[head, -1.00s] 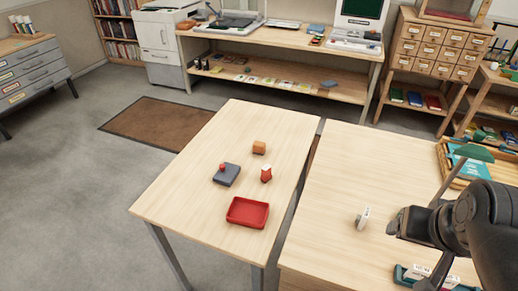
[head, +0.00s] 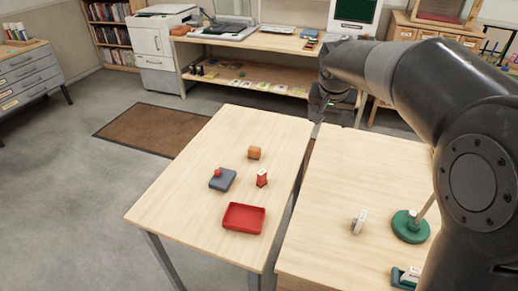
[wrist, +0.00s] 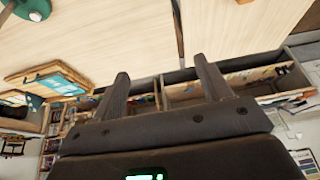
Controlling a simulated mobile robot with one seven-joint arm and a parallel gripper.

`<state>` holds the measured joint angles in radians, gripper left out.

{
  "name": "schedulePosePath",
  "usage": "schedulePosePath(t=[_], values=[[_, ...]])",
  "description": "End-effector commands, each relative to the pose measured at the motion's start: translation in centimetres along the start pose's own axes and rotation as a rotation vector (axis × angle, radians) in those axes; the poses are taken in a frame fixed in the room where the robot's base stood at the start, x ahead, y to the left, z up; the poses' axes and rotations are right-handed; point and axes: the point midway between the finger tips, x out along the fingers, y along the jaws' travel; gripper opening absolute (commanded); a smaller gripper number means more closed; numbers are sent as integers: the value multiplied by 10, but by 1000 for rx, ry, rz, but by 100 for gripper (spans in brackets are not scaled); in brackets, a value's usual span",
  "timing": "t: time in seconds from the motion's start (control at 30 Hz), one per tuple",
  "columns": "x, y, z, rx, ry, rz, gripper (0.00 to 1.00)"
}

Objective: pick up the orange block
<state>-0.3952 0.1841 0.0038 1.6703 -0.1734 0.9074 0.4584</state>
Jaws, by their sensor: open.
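The orange block (head: 254,153) sits on the left wooden table (head: 188,190), toward its far side in the head view. My gripper (head: 325,100) is raised above the gap near the far ends of the two tables, to the right of the block and apart from it. In the wrist view my gripper (wrist: 160,82) shows two separated fingers with nothing between them. The orange block cannot be made out in the wrist view.
Near the block are a grey box with a red knob (head: 222,179), a small red-and-white item (head: 262,179) and a red tray (head: 244,218). The right table (head: 340,200) holds a white item (head: 359,222) and a green round base (head: 410,226). The left table's front-left area is clear.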

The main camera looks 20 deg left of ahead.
Motion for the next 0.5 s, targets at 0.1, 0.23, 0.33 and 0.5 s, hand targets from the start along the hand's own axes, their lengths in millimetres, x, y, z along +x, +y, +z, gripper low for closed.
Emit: schedulePosePath(t=[0.1,0.23,0.33,0.5], values=[[35,-42,-18,-9,-10,1,71],[71,-88,-31,-14,-14,1,71],[101,-124,-35,-16,-17,1,71],[155,-187,-33,-22,-19,2,71]])
